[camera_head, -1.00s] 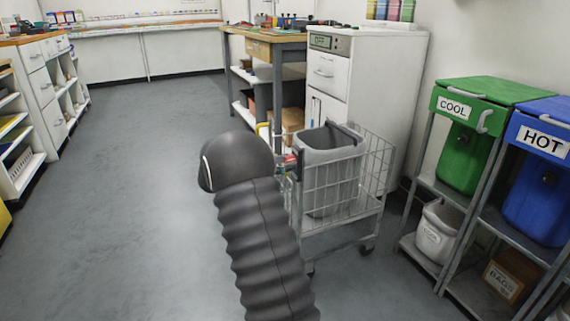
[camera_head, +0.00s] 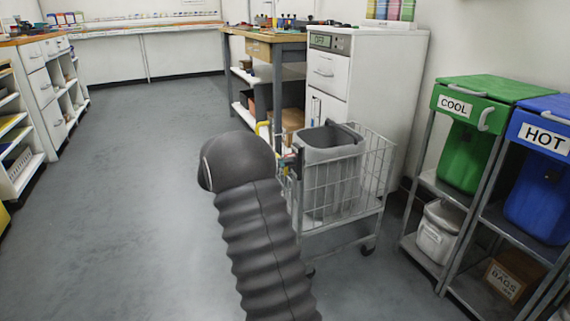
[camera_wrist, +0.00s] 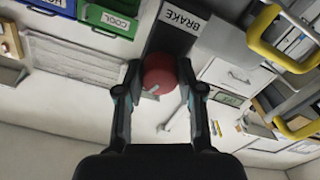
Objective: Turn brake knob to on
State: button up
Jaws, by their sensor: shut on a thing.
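The red brake knob (camera_wrist: 159,75) shows in the wrist view, with a small pale mark on its lower left. It sits at the end of a dark plate with a label (camera_wrist: 184,18) reading BRAKE. My gripper (camera_wrist: 158,82) has one finger on each side of the knob and is shut on it. In the head view, my dark arm stands in front of the wire cart (camera_head: 340,185), and the knob and fingertips are mostly hidden behind it. I cannot tell which way the knob's mark is meant to read.
The cart holds a grey bin (camera_head: 333,150). A white cabinet (camera_head: 365,90) stands behind it. Green COOL (camera_head: 465,150) and blue HOT (camera_head: 538,190) bins stand on racks at the right. A yellow handle (camera_wrist: 284,62) is near the gripper. The floor at left is clear.

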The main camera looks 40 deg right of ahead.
jog(key=shift+r+n+p, duration=0.1)
jog(key=shift+n+p, duration=1.65)
jog(key=shift+n, duration=4.75)
jog(key=o, duration=1.1)
jog(key=shift+o, duration=0.2)
jog(key=v, duration=1.2)
jog(key=shift+s, duration=0.1)
